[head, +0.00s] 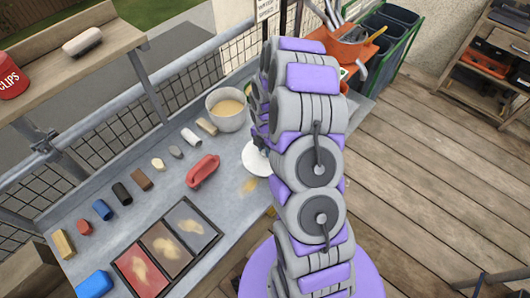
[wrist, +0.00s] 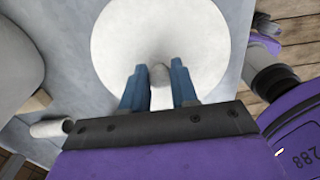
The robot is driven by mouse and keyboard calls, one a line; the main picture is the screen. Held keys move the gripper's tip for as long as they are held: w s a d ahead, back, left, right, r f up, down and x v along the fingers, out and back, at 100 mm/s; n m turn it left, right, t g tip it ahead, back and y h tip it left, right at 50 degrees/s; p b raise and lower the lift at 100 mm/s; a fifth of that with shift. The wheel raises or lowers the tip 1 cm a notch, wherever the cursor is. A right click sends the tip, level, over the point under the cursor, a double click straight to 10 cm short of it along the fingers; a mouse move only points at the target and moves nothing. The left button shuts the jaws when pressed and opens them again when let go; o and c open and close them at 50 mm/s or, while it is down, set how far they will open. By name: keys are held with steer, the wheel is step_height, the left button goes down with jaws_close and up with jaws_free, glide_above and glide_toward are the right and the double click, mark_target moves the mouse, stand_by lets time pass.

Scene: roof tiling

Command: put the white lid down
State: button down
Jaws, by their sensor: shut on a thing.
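The white lid (wrist: 125,38) is a round pale disc that fills the upper middle of the wrist view. Its small grey knob (wrist: 158,73) sits between the two blue fingers of my gripper (wrist: 157,78), which is shut on it. In the head view the lid (head: 256,160) shows over the grey workbench (head: 225,205), left of my arm, which hides its right part. The lid looks roughly level. I cannot tell whether its underside touches the bench.
A grey pot (head: 226,121) with tan contents stands behind the lid. A red handled tool (head: 203,172) lies to its left. A row of small coloured blocks, including a brown one (head: 141,179), runs along the bench. A three-part tray (head: 193,199) lies in front.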

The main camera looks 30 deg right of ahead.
mark_target(264, 153)
steer(key=shift+w+a+f, duration=0.15)
steer(key=shift+w+a, duration=0.1)
steer(key=shift+w, duration=0.05)
step_height(264, 153, down, 3)
steer(key=shift+r+b, duration=0.15)
steer(key=shift+b, duration=0.2)
steer(key=shift+f, duration=0.3)
steer(key=shift+d, duration=0.4)
steer(key=c, duration=1.3)
jaws_free()
steer(key=o, duration=0.4)
steer(key=shift+a, duration=0.3)
steer(key=shift+o, duration=0.2)
